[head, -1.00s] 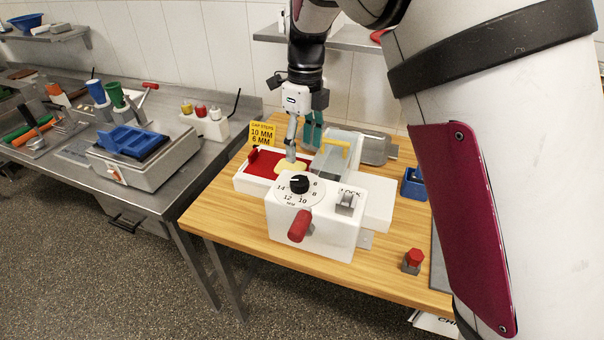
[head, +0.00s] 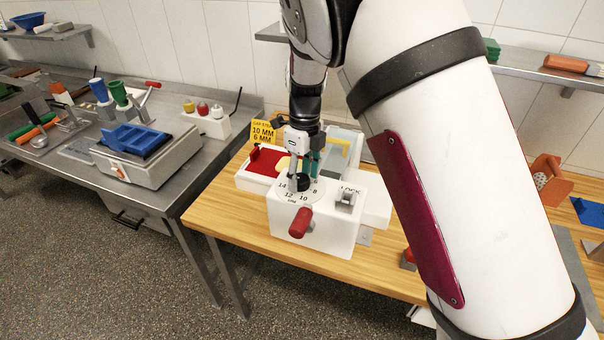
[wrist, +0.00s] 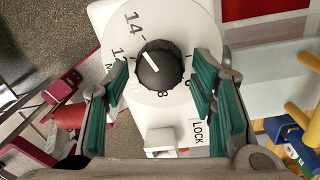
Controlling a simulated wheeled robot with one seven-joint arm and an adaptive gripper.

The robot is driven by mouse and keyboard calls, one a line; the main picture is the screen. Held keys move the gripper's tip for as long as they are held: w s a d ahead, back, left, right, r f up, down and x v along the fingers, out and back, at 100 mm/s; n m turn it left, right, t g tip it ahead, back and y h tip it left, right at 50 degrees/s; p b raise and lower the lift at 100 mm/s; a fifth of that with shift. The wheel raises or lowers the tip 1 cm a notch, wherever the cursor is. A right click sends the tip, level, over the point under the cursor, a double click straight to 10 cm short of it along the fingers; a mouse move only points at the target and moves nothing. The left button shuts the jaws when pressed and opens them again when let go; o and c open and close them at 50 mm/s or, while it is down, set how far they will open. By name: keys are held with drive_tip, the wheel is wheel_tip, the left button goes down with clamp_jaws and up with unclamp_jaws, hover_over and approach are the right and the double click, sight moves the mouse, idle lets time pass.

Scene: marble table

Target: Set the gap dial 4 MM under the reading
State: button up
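The yellow sign (head: 262,132) shows 10 MM above 6 MM.
A LOCK switch (head: 345,197) sits right of the dial, and a red-knobbed handle (head: 300,222) sticks out below it. A red plate (head: 264,162) lies behind. A steel counter (head: 190,190) stands left.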

drive_tip(key=c, duration=0.7)
